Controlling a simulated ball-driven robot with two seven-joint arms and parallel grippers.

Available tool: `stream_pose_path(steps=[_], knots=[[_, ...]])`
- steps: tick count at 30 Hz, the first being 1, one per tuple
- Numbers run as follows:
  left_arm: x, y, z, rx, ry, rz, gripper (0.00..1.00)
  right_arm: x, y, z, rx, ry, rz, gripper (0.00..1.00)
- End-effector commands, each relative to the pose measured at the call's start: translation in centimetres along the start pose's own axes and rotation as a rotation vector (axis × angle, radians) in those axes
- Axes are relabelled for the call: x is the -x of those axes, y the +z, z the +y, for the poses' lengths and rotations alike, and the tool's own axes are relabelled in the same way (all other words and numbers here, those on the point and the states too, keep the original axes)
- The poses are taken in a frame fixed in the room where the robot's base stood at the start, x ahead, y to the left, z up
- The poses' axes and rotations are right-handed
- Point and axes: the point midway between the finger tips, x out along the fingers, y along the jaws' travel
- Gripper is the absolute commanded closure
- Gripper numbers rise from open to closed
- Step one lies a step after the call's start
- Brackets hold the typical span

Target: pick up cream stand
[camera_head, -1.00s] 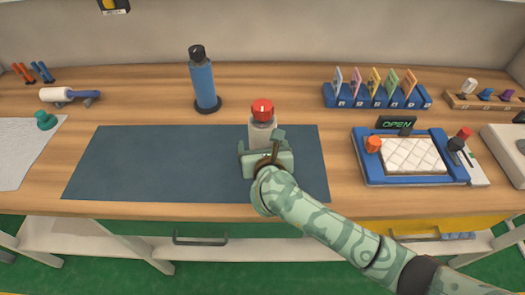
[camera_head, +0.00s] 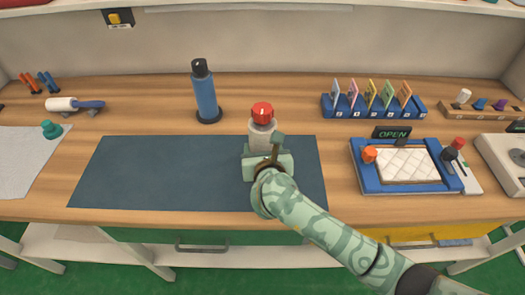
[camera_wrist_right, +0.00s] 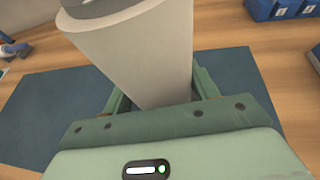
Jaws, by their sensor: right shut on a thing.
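The cream stand (camera_head: 262,136), a pale cylinder with a red top, stands upright at the back right part of the dark mat (camera_head: 150,175). My right gripper (camera_head: 264,158) is around its lower part from the front, and its jaws are shut on it. In the right wrist view the cream stand (camera_wrist_right: 140,50) rises between the two fingers of the gripper (camera_wrist_right: 155,92). Its base is hidden behind the gripper body. My left gripper is not in view.
A blue bottle (camera_head: 205,92) stands behind the mat. A blue-framed tray (camera_head: 365,183) with a quilted white pad lies to the right. A blue rack (camera_head: 372,108) of coloured cards stands at the back right. A lint roller (camera_head: 75,104) lies at the left.

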Motion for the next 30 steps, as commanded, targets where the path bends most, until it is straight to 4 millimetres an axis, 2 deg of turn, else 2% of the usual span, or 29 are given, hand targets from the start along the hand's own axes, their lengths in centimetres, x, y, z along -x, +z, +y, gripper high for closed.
stream_pose_path(steps=[1,9,12,18,21,30], knots=[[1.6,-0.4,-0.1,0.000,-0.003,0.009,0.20,1.2,1.7,0.1,-0.002,0.002,-0.010,0.96],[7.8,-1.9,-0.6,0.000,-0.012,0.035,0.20,7.3,5.1,0.7,-0.001,0.003,-0.010,0.96],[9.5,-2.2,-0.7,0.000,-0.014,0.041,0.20,10.1,4.9,1.1,-0.002,0.003,-0.006,0.96],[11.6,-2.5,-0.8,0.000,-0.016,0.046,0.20,14.2,4.7,1.6,-0.002,0.002,-0.007,0.96],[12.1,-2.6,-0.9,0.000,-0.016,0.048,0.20,15.5,4.5,1.8,-0.002,0.002,-0.008,0.96],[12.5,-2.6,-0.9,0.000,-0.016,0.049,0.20,16.8,4.3,1.9,-0.001,0.001,-0.009,0.96]])
